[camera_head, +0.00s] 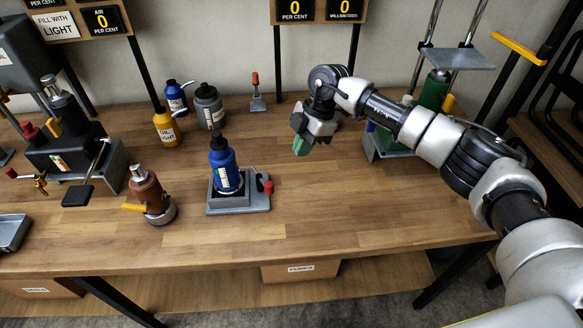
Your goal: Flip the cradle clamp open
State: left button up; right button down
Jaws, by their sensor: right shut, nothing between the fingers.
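A grey cradle (228,206) stands on the wooden bench in the middle, with a blue bottle (223,166) upright in it. The cradle clamp (268,187), with a red knob and a thin grey lever, is on the right side of the cradle's base plate. Its exact position against the bottle is too small to tell. My right gripper (300,146) is shut and empty, with green fingertips pointing down. It is above and to the right of the clamp in the picture, apart from it. My left gripper is out of view.
A brown canister (148,193) with a yellow lever stands left of the cradle. Several bottles, including an orange one (166,129), stand behind it. A green cylinder (433,92) is in a stand at the right. The bench (360,200) is clear right of the cradle.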

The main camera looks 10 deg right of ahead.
jog(key=v, duration=0.3)
dwell(0.5)
